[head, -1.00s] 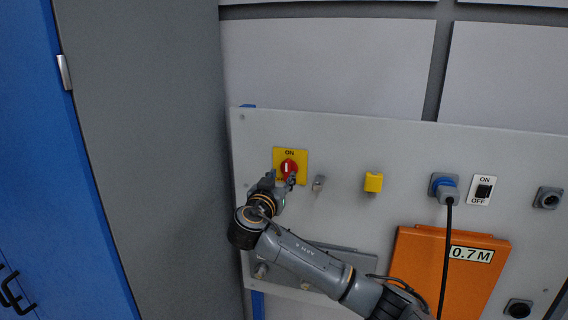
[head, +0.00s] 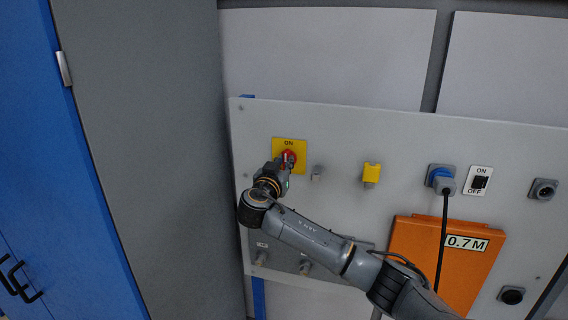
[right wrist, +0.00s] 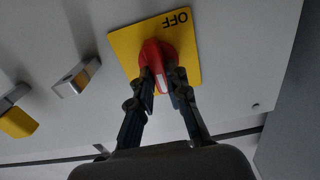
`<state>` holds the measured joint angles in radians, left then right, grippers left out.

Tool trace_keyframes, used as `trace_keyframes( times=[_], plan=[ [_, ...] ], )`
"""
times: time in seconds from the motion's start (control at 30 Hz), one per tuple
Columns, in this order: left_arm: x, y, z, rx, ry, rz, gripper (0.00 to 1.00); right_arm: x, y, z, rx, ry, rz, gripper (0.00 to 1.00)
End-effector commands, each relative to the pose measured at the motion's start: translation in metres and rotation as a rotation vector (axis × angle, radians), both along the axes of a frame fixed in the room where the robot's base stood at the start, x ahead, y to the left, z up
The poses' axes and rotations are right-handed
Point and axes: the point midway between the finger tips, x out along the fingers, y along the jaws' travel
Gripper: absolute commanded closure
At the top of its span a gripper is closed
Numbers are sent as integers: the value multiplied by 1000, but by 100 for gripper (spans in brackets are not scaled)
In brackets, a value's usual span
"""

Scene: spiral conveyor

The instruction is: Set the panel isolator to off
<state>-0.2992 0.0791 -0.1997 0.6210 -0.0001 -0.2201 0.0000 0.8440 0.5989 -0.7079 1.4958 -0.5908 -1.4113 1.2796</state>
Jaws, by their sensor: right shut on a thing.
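The panel isolator is a red rotary knob (head: 288,156) on a square yellow plate (head: 277,145), at the upper left of the grey panel. "ON" is printed at the plate's top in the head view. The right wrist view shows the red knob (right wrist: 152,55) and yellow plate (right wrist: 125,42) with "OFF" upside down at the top. A white mark on the knob lies roughly upright, on the side away from "OFF". My right gripper (head: 285,164) is shut on the knob; its fingers (right wrist: 163,84) press either side of it. My left gripper is out of view.
Right of the isolator are a small metal part (head: 317,172), a yellow part (head: 371,174), a blue plug with black cable (head: 441,180) and an ON/OFF rocker switch (head: 479,182). An orange box marked 0.7M (head: 420,255) stands below. A grey cabinet side (head: 150,120) is left.

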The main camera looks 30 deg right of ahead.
Motion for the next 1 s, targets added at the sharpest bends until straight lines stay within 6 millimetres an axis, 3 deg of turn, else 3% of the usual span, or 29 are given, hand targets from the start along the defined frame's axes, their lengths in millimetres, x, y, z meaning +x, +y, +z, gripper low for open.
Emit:
trace_keyframes(
  times=[0.17,0.6,1.0],
  plan=[
    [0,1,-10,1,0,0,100,0,0,-4,-12,16,0,100],
    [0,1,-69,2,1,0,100,1,2,-6,-193,228,1,100],
    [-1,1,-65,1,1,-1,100,3,3,-1,-443,524,1,100]
  ],
)
